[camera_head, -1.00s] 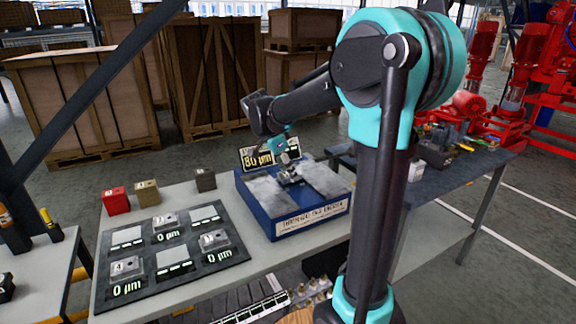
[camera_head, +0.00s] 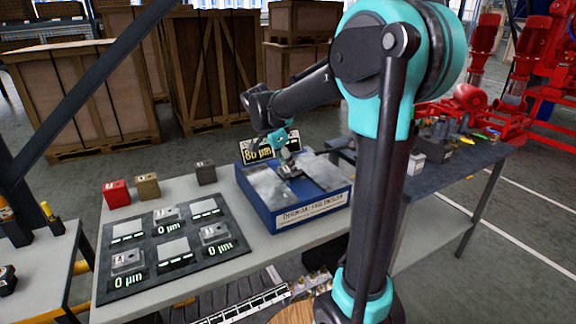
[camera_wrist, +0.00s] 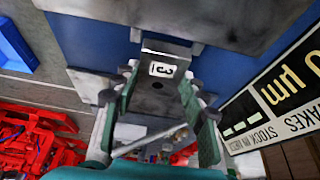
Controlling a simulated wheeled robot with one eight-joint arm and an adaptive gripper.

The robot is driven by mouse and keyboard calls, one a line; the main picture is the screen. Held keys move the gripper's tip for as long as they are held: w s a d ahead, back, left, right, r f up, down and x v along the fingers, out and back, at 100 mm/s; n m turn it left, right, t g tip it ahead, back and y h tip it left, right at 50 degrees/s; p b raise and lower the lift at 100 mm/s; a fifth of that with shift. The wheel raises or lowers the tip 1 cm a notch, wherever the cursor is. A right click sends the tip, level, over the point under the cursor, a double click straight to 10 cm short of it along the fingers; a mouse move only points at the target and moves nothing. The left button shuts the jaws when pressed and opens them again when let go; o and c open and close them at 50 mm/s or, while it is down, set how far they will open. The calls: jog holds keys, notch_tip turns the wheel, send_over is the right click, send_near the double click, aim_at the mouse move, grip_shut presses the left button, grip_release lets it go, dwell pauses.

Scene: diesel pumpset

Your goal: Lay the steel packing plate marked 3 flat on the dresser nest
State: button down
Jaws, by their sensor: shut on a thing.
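The steel plate marked 3 (camera_wrist: 160,72) is between the two fingers of my gripper (camera_wrist: 160,88) in the wrist view, its number facing the camera. My gripper is shut on it. In the head view my gripper (camera_head: 288,166) is over the middle of the blue dresser (camera_head: 312,212), between its two grey pads (camera_head: 266,188). The dresser's blue top (camera_wrist: 100,45) shows behind the plate in the wrist view. The nest under the plate is mostly hidden, and I cannot tell whether the plate touches it.
A sign reading 80 µm (camera_head: 258,154) stands behind the dresser. A dark board (camera_head: 215,258) with several marked plates lies to its left. Red (camera_head: 117,194), tan and dark blocks stand behind the board. A dark bench (camera_head: 470,165) with loose parts is at the right.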

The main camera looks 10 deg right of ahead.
jog(key=shift+f, duration=0.7)
jog(key=c, duration=0.8)
grip_release()
jog(key=shift+o, duration=0.2)
jog(key=v, duration=1.2)
notch_tip(320, 180, up, 6)
jog(key=shift+f, duration=0.1)
